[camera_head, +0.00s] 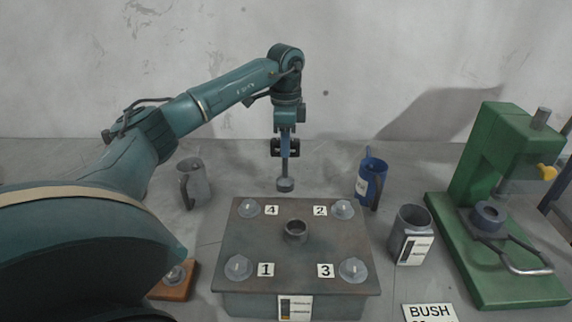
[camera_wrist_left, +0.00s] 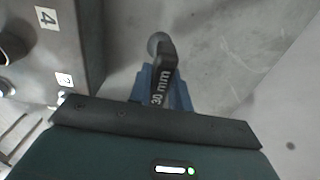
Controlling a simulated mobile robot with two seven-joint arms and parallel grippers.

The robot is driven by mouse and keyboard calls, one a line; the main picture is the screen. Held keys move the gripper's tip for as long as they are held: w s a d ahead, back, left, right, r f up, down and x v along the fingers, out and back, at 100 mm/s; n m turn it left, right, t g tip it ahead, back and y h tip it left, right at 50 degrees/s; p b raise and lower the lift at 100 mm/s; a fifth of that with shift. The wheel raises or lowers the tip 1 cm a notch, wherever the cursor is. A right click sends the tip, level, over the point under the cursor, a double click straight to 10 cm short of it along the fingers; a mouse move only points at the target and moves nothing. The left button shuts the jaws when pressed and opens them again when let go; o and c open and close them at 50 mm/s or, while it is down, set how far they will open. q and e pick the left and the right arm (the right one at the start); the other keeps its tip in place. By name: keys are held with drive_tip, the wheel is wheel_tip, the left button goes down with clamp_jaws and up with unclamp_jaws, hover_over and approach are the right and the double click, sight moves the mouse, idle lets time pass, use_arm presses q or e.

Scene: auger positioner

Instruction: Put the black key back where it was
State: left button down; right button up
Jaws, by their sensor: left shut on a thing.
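My left gripper (camera_head: 285,148) is shut on the dark key (camera_wrist_left: 161,75), which is marked "30 mm" in the left wrist view. In the head view the key hangs upright, with its round grey end (camera_head: 286,185) low, just behind the back edge of the numbered block (camera_head: 262,290). I cannot tell whether that end touches anything. My right gripper is not in view.
A green press (camera_head: 490,150) stands at right, near a "BUSH" sign (camera_head: 430,312). A wooden base (camera_head: 178,290) lies front left.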

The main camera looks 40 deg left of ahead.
use_arm(q)
drive_tip(key=shift+f, duration=2.3)
drive_tip(key=c, duration=1.3)
unclamp_jaws()
wheel_tip(320, 180, up, 12)
drive_tip(key=shift+r+b, duration=0.1)
drive_tip(key=shift+b, duration=0.35)
drive_tip(key=shift+s+d, duration=0.1)
